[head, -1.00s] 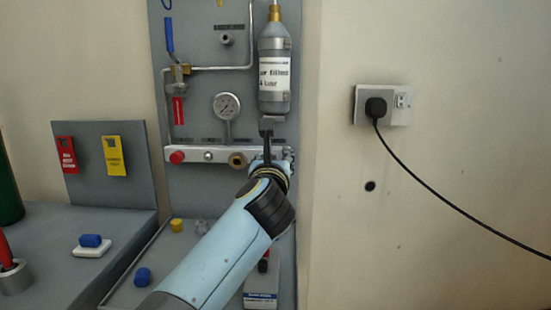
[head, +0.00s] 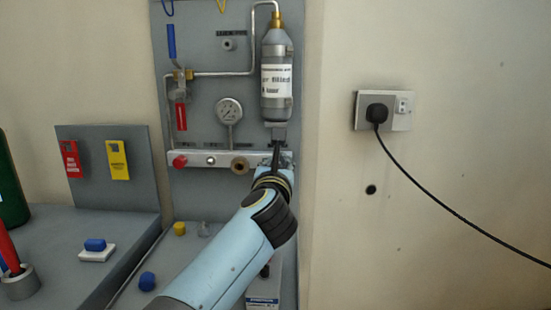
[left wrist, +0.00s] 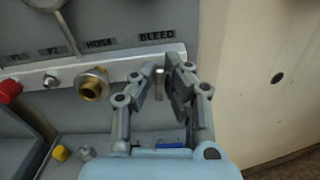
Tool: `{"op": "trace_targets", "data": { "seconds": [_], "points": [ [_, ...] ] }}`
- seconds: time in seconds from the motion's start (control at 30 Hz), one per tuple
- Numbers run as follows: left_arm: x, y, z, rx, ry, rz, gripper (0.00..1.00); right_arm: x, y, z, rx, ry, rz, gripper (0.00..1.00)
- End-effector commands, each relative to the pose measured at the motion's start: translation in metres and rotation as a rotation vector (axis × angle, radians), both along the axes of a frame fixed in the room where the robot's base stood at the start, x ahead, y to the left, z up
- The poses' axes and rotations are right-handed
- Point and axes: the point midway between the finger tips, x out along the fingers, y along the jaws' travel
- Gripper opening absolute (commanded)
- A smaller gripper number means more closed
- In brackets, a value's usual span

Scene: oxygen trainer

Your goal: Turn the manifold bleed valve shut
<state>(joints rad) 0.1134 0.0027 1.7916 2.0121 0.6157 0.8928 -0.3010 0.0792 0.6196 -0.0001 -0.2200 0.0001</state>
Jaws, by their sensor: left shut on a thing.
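The pale manifold bar (head: 215,158) runs across the grey panel. In the left wrist view the bar (left wrist: 120,68) carries a "BLEED" label (left wrist: 157,35) above its right end. The bleed valve (left wrist: 159,76) shows there as a small metal piece between the fingers. My left gripper (left wrist: 163,72) is shut on it, with one finger on each side. In the head view my left gripper (head: 277,150) is at the bar's right end, where the arm hides most of the valve. The valve's angle cannot be told. My right gripper is not in view.
A brass hose port (left wrist: 93,84) and a red knob (head: 180,161) are left of the gripper on the bar. A grey cylinder (head: 277,85) hangs just above, near a gauge (head: 229,110). Bare wall is to the right, with a black plug (head: 377,112).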

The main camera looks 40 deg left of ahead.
Motion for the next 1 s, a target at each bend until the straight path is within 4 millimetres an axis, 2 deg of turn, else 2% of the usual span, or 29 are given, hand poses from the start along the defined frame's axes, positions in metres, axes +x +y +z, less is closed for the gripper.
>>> {"op": "trace_targets", "data": {
  "seconds": [0.03,0.3,1.0],
  "points": [
    [0.0,-0.001,0.005,0.03,0.02,0.0,0.0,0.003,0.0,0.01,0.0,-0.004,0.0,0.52],
    [0.001,-0.003,0.005,0.243,0.151,-0.001,0.0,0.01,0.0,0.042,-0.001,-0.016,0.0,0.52],
    [0.004,-0.008,-0.003,0.81,0.499,-0.003,0.0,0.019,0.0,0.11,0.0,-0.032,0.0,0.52]
  ]
}}
